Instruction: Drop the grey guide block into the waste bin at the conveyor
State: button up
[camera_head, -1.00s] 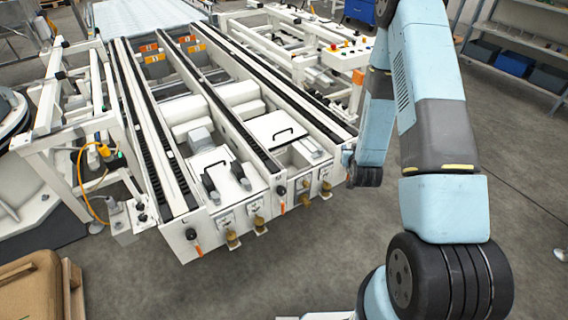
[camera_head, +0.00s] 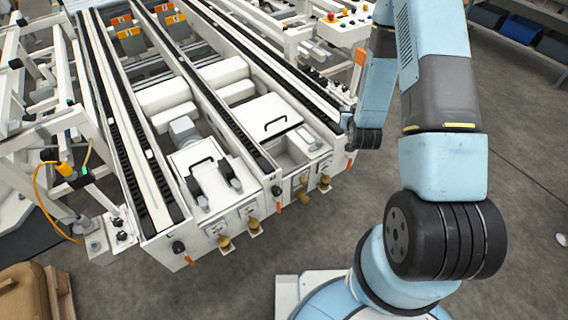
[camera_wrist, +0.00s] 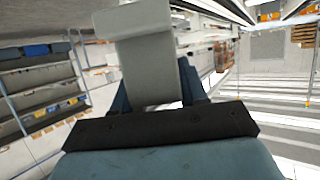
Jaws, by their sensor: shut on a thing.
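A pale grey block (camera_wrist: 150,62), taken to be the guide block, is held in my gripper (camera_wrist: 158,92) in the wrist view. The dark blue fingers stand on either side of its lower part, and the block extends upward in the picture, past the fingertips. In the head view my gripper and the block cannot be made out; my arm stands at the right. The white conveyor (camera_head: 160,205) fills the left and middle of that view. I cannot make out a waste bin in either view.
A white frame with an orange cable (camera_head: 45,190) stands left of the conveyor. A brown padded item (camera_head: 25,292) is at the lower left. A control panel with buttons (camera_head: 340,25) and shelves with bins (camera_head: 525,32) are at the back right.

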jog(key=w+a+f+n+g+y, duration=0.1)
jog(key=a+f+n+y, duration=0.35)
jog(key=a, duration=0.65)
jog(key=w+a+f+n+g+y, duration=0.1)
jog(key=a+f+n+y, duration=0.35)
jog(key=a, duration=0.75)
notch_tip(320, 180, down, 7)
jog(key=m+h, duration=0.1)
jog(key=m, duration=0.1)
jog(key=shift+d+r, duration=0.2)
jog(key=shift+d, duration=0.1)
jog(key=shift+w, duration=0.1)
jog(key=o, duration=1.2)
jog(key=v, duration=1.3)
jog(key=shift+s+d+r, duration=0.1)
jog(key=shift+s+r, duration=0.2)
